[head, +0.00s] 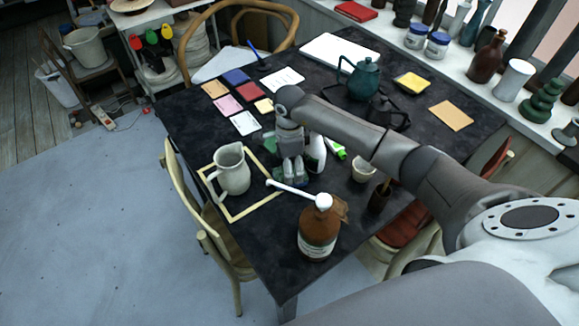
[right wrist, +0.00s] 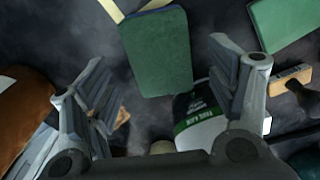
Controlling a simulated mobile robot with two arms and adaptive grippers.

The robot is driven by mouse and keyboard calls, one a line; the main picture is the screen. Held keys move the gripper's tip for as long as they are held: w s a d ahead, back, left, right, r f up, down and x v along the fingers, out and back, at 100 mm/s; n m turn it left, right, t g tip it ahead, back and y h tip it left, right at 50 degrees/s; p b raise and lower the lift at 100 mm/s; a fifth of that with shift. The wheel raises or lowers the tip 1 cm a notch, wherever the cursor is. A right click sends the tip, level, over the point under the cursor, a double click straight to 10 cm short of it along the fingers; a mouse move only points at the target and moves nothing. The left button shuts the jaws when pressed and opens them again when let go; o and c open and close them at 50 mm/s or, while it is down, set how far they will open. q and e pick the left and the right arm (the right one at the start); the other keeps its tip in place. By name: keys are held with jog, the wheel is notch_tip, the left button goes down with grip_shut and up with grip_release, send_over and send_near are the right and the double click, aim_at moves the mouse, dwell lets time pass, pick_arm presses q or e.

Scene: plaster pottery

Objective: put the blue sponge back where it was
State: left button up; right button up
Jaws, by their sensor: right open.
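My right gripper (head: 292,178) is low over the black table, beside the white pitcher. In the right wrist view its fingers (right wrist: 160,95) are open and apart, with nothing held between them. A dark green block (right wrist: 157,50) lies ahead of the fingers, and a second green block (right wrist: 285,20) lies at the upper right. I cannot make out a block that is clearly the blue sponge. A flat blue square (head: 236,76) lies among the coloured squares at the table's far left; I cannot tell what it is. My left gripper is not in view.
The white pitcher (head: 232,170) stands at a pale square frame (head: 262,203). A brown bottle (head: 318,238) stands near the front corner. A white bottle (head: 316,153), a small cup (head: 363,168) and a teapot (head: 363,80) are close to my arm.

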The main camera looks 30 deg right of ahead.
notch_tip(320, 180, up, 8)
jog(key=p, duration=0.3)
jog(key=shift+p, duration=0.3)
